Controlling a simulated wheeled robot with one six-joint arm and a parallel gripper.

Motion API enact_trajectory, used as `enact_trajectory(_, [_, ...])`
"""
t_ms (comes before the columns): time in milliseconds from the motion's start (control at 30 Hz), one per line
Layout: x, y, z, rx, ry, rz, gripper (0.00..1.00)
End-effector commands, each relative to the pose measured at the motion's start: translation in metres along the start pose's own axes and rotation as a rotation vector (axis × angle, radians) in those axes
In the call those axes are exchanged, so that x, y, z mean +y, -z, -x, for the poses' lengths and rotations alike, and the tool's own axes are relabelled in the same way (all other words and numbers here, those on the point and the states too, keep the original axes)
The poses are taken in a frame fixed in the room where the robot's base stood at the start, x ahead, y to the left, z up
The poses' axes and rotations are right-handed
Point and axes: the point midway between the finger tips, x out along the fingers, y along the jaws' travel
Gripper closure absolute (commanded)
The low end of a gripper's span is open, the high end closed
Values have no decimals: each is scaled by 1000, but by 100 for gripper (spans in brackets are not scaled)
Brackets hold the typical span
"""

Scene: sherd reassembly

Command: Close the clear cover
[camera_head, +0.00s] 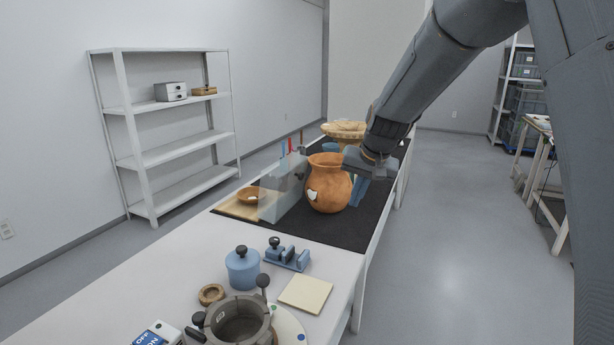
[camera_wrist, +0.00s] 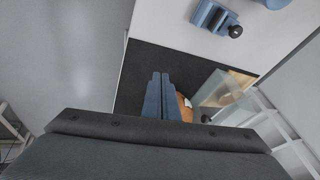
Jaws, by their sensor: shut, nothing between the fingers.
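The clear cover (camera_head: 283,192) is a see-through grey panel. It stands raised and slanted at the right side of a light wooden tray (camera_head: 232,209), so it looks open. A small brown bowl (camera_head: 248,196) with a white spot sits on the tray. In the wrist view the clear cover (camera_wrist: 212,90) shows partly, right of the fingers. My gripper (camera_head: 359,192) has blue fingers, which are shut and empty. It hangs to the right of an orange clay pot (camera_head: 328,190), apart from the cover. The closed fingers also show in the wrist view (camera_wrist: 158,80).
The clay pot stands between my gripper and the cover. A wide tan vessel (camera_head: 343,130) stands behind on the dark mat (camera_head: 290,232). A blue lidded jar (camera_head: 242,268), a blue fixture (camera_head: 287,255) and a grey pot (camera_head: 238,322) stand nearer. The mat's front part is clear.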

Motion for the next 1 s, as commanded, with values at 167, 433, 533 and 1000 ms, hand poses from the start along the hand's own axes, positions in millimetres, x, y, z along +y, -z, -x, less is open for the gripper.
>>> enact_trajectory(167, [-78,90,-26,106,110,-42,100])
enact_trajectory(433, [-134,143,-36,179,199,-76,100])
enact_trajectory(533, [-139,147,-40,183,205,-78,100])
enact_trajectory(1000, [-152,159,-107,182,203,-77,100])
